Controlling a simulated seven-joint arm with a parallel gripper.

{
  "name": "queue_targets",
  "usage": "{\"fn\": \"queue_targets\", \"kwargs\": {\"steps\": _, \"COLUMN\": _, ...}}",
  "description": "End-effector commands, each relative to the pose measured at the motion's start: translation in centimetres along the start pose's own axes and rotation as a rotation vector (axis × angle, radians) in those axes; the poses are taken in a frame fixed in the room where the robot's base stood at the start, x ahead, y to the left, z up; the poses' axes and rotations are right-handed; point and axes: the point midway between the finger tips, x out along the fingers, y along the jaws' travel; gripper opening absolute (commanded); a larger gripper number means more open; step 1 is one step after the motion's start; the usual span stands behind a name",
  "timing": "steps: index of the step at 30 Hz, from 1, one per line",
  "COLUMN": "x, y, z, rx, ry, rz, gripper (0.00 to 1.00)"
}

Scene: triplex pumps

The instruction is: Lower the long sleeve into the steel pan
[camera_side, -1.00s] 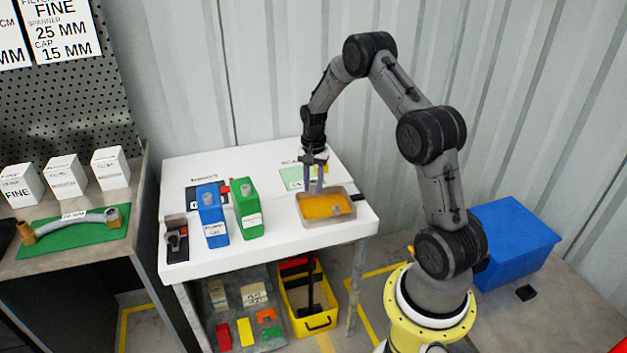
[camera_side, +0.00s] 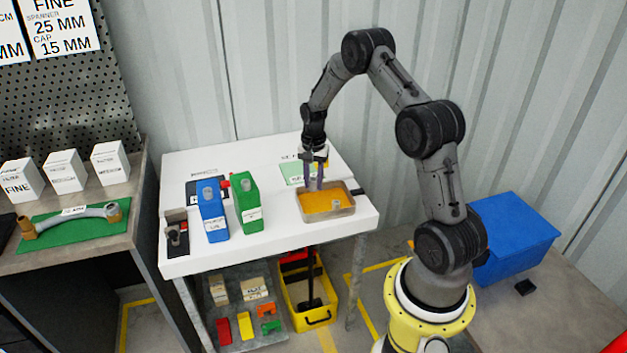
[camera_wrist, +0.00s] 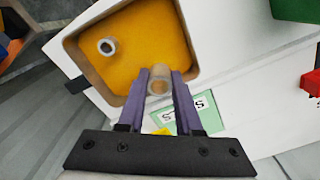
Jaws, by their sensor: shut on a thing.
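The steel pan (camera_side: 345,211) sits at the right end of the white table, with an orange-yellow floor or liquid inside. It also shows in the wrist view (camera_wrist: 97,86). My gripper (camera_side: 316,187) points down over the pan's back left part. In the wrist view my gripper (camera_wrist: 160,82) is shut on the long sleeve (camera_wrist: 159,75), a pale, open-ended tube seen from above. Its lower end is hidden, so I cannot tell whether it touches the pan floor. A grey ring-like sleeve (camera_wrist: 107,46) stands in the pan, apart from the held one; the side view shows it too (camera_side: 336,204).
A blue pump (camera_side: 212,210) and a green pump (camera_side: 246,203) stand left of the pan. A green labelled card (camera_side: 297,173) lies behind it. A red part (camera_wrist: 312,82) shows at the wrist view's right edge. White tabletop around the pan is mostly clear.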

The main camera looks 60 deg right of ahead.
Motion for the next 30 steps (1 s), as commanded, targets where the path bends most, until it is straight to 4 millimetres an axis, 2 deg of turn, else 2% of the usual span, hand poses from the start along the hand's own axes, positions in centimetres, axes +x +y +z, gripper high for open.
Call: {"fn": "queue_targets", "kwargs": {"steps": 30, "x": 1.4, "y": 0.0, "z": 0.0, "rx": 0.0, "ry": 0.0, "rz": 0.0, "gripper": 0.0}}
